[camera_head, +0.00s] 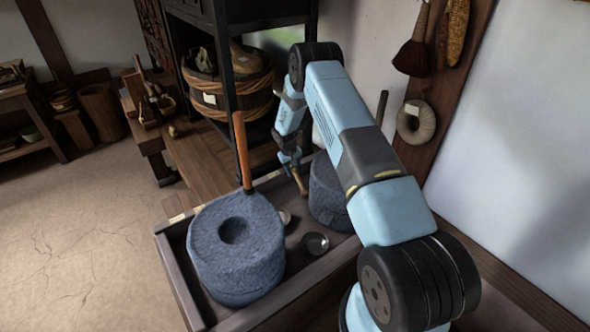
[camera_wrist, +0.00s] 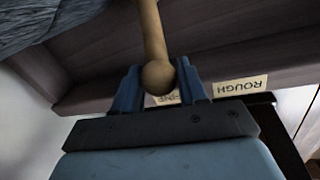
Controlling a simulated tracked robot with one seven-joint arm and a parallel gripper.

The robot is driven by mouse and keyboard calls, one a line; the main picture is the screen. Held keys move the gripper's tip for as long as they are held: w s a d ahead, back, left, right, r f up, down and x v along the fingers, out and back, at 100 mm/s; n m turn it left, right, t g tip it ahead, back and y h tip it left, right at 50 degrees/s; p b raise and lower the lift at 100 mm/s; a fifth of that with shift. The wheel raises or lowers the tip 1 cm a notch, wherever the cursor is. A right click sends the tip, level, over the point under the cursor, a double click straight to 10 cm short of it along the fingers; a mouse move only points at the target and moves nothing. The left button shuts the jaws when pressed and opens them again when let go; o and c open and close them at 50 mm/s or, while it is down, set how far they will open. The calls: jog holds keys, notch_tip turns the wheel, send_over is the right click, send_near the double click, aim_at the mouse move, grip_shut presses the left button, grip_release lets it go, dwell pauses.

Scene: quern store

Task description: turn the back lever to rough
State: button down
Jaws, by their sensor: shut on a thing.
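The back lever is a tan wooden rod with a rounded end (camera_wrist: 158,75). In the head view a short piece of it (camera_head: 302,184) shows below my gripper (camera_head: 290,158), near the back stone (camera_head: 327,195). In the wrist view my gripper (camera_wrist: 160,88) is shut on the lever near its rounded end, with one blue finger on each side. A "ROUGH" label (camera_wrist: 240,86) lies on the tray edge to the right of the lever. The partly hidden label (camera_wrist: 165,98), ending in "INE", is right by the lever's end.
The front blue-grey stone (camera_head: 237,262) with an upright orange handle (camera_head: 241,150) stands in the wooden tray (camera_head: 185,285). A small round dish (camera_head: 315,243) lies between the stones. A dark rack with a wooden tub (camera_head: 228,90) stands behind. Open floor (camera_head: 80,240) lies at left.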

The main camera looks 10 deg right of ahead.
dwell(0.3)
jog(key=shift+s+a+n, duration=0.1)
jog(key=shift+s+n, duration=0.05)
jog(key=shift+n, duration=0.25)
jog(key=shift+a, duration=0.1)
jog(key=shift+s+a+n+t+y, duration=0.2)
jog(key=shift+s+a+n, duration=0.4)
jog(key=shift+n, duration=0.7)
jog(key=shift+s+a+n+t+y, duration=0.1)
jog(key=shift+s+a+n+t, duration=0.15)
jog(key=shift+s+a+n, duration=0.7)
jog(key=shift+s+n+t+y, duration=0.1)
jog(key=shift+s+n+t, duration=0.25)
jog(key=shift+n, duration=1.3)
jog(key=shift+s, duration=0.15)
